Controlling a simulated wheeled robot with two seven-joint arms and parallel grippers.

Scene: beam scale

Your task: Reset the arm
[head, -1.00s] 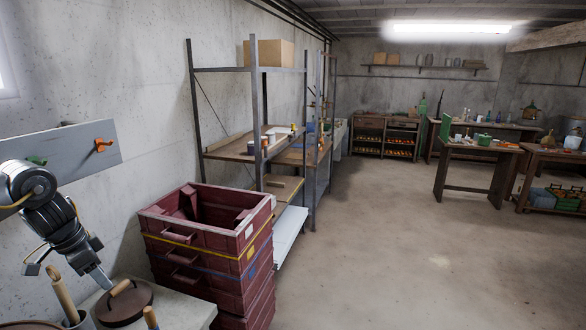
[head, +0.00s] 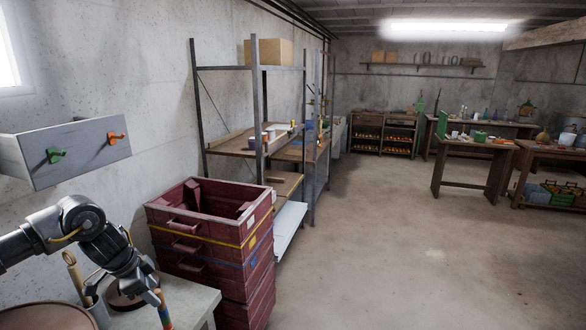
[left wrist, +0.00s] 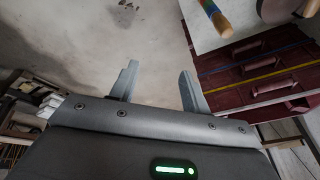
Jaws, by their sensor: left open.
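My left arm comes in from the left in the head view. My left gripper (head: 126,287) hangs in front of the white-topped table (head: 200,304), its fingers pointing down. In the left wrist view the two fingers (left wrist: 158,88) stand apart with nothing between them, and bare concrete floor shows beyond. A tool with a wooden handle and coloured stripes (head: 165,312) appears close to the fingertips in the head view; it also shows in the left wrist view (left wrist: 215,18), apart from the fingers. My right gripper is in neither view.
A stack of dark red crates (head: 209,240) stands just right of the table. A grey drawer-like box with green and orange hooks (head: 85,140) is above the arm. A holder with a wooden handle (head: 75,275) is partly hidden. The floor (head: 400,240) is open at right.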

